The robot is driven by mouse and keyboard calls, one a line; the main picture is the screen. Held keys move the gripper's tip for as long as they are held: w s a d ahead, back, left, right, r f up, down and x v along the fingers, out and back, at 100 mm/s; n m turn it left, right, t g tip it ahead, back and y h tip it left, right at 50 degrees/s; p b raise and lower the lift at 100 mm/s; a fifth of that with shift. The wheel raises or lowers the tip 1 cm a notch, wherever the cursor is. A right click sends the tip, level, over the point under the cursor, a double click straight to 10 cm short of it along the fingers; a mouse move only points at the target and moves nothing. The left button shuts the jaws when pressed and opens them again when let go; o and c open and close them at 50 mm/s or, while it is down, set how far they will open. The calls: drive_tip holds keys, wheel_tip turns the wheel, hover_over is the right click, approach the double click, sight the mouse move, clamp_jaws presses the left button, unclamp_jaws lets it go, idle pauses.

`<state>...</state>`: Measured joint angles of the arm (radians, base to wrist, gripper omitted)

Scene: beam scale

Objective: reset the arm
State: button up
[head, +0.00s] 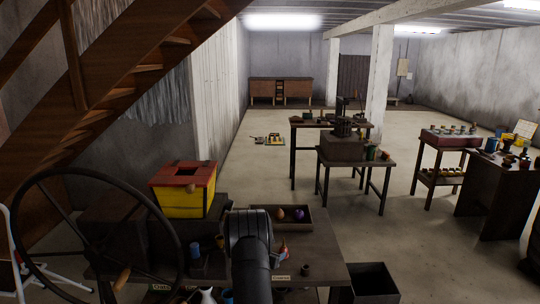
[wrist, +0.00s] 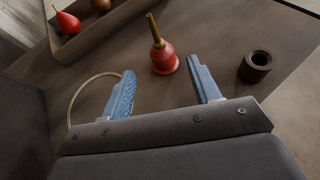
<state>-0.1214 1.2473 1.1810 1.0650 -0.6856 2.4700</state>
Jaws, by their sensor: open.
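My gripper (wrist: 163,88) shows in the wrist view with its two blue fingers spread apart and nothing between them. Past the fingertips, a red bell-shaped piece with a brass-coloured handle (wrist: 164,60) stands upright on the dark table (wrist: 205,45), apart from both fingers. The red piece also shows in the head view (head: 284,253), just right of my arm. I cannot make out a beam scale.
A dark hollow cylinder (wrist: 256,66) stands right of the red piece. A shallow tray (head: 308,228) holds round pieces behind my arm. A red and yellow box (head: 180,205) and a large spoked wheel (head: 172,225) stand left. A black bin (head: 375,280) is at the right.

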sight(282, 247)
drive_tip(key=x, duration=0.9)
drive_tip(key=shift+w+r, duration=0.1)
drive_tip(key=shift+r, duration=0.2)
drive_tip(key=r, duration=0.4)
drive_tip(key=shift+s+d, duration=0.25)
drive_tip(key=shift+d, duration=0.15)
drive_tip(key=s+d+r, duration=0.7)
drive_tip(key=d, duration=0.2)
drive_tip(key=s+a+r+n+y, duration=0.1)
drive_tip(key=s+a+r, duration=0.2)
drive_tip(key=s+a, duration=0.2)
drive_tip(key=s+a+r, duration=0.4)
drive_tip(key=s+a, duration=0.1)
drive_tip(key=s, duration=0.5)
drive_tip(key=s+a+r+n+t+y, duration=0.1)
drive_tip(key=s+a+r, duration=0.2)
drive_tip(key=s+a, duration=0.2)
drive_tip(key=shift+s+a+r+n+y, duration=0.3)
drive_tip(key=shift+s+a+r, duration=0.1)
drive_tip(key=shift+s, duration=0.75)
